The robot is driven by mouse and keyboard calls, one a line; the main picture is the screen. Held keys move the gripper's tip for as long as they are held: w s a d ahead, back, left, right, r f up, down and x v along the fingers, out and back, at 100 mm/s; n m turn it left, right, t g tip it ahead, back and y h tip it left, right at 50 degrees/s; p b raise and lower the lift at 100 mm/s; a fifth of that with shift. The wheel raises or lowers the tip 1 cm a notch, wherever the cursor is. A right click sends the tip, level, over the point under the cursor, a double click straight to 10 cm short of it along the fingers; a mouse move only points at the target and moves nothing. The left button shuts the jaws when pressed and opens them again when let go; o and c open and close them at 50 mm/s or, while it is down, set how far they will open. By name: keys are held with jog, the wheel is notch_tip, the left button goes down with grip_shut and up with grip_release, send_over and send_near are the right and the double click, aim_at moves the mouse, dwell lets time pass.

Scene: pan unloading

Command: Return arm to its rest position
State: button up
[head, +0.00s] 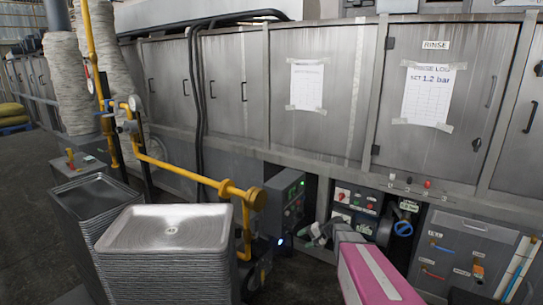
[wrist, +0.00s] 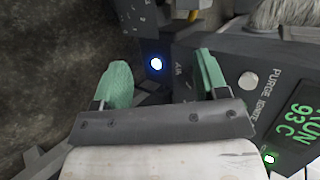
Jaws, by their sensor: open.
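My gripper (wrist: 160,78) is open in the wrist view, with its two green fingers apart and nothing between them. In the head view my gripper (head: 316,234) is at the lower middle, partly hidden by my pink arm link. It is in front of the machine, close to the dark control box (head: 287,203). In the wrist view the box's panel (wrist: 235,95) fills the right side, with a blue light near the fingers. I cannot tell whether the right finger touches the box.
Two stacks of metal pans, a near one (head: 168,232) and one behind it (head: 88,205), stand at the left. A yellow pipe (head: 178,173) runs between them and the machine. The steel machine front (head: 230,85) spans the back. Open floor (head: 25,185) lies far left.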

jog(key=s+r+n+g+h, duration=0.1)
jog(key=s+r+h, duration=0.1)
jog(key=s, duration=0.6)
jog(key=s+d+r+n+h, duration=0.1)
jog(key=s+r+n+h, duration=0.1)
jog(key=s+h, duration=0.3)
jog(key=s+d+r+n+g+h, duration=0.1)
jog(key=s+r+h, duration=0.2)
jog(key=s, duration=0.7)
jog(key=shift+s+r+g+h, duration=0.3)
jog(key=shift+r, duration=0.25)
